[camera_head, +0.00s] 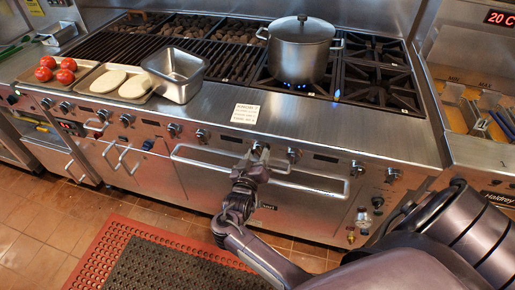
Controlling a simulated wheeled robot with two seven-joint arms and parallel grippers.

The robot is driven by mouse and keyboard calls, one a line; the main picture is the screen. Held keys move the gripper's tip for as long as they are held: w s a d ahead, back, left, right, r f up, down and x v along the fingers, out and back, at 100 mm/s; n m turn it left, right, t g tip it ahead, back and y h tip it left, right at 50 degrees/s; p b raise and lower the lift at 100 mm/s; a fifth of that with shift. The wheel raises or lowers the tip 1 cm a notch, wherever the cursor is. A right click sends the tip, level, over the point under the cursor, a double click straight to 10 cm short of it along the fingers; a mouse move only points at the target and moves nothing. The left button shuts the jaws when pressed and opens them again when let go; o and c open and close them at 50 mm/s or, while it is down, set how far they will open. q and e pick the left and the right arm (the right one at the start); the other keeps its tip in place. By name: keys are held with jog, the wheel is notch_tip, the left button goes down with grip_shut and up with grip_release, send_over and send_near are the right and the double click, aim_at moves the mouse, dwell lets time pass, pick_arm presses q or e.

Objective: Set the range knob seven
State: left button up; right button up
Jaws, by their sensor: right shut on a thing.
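A row of round range knobs runs along the front panel of the stainless range. My right gripper (259,154) is at the panel right of the middle, shut on a range knob that it mostly hides. I cannot read a number or the turn angle of this knob. A free knob (202,135) sits to its left and another knob (293,155) sits close to its right. My left gripper is not in view.
A steel pot (301,50) stands over a lit blue burner behind the gripper. A long oven handle (255,179) juts out below the knobs. A paper card (245,113), a metal pan (177,75) and trays of food sit on the range's front ledge.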

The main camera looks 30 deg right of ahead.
jog(key=shift+r+n+p, duration=0.1)
jog(key=shift+n+p, duration=0.65)
jog(key=shift+n, duration=0.55)
jog(key=o, duration=1)
jog(key=shift+f, duration=0.2)
